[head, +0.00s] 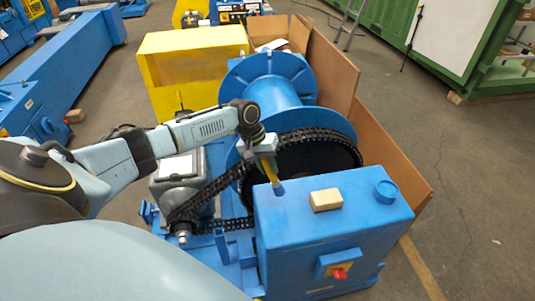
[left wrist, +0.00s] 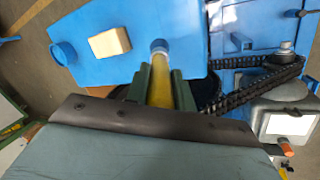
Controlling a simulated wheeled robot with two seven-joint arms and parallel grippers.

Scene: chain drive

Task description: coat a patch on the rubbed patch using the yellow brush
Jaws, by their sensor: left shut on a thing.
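I cannot tell whether the tip touches the surface. I cannot make out a rubbed patch. My right gripper is not in view.
A beige block (head: 326,199) and a round blue cap (head: 386,190) are on the box top. A black chain (head: 205,195) runs from a large sprocket to a grey motor (head: 178,180). Brown boards (head: 395,165) stand behind. A red switch (head: 340,273) is on the box front.

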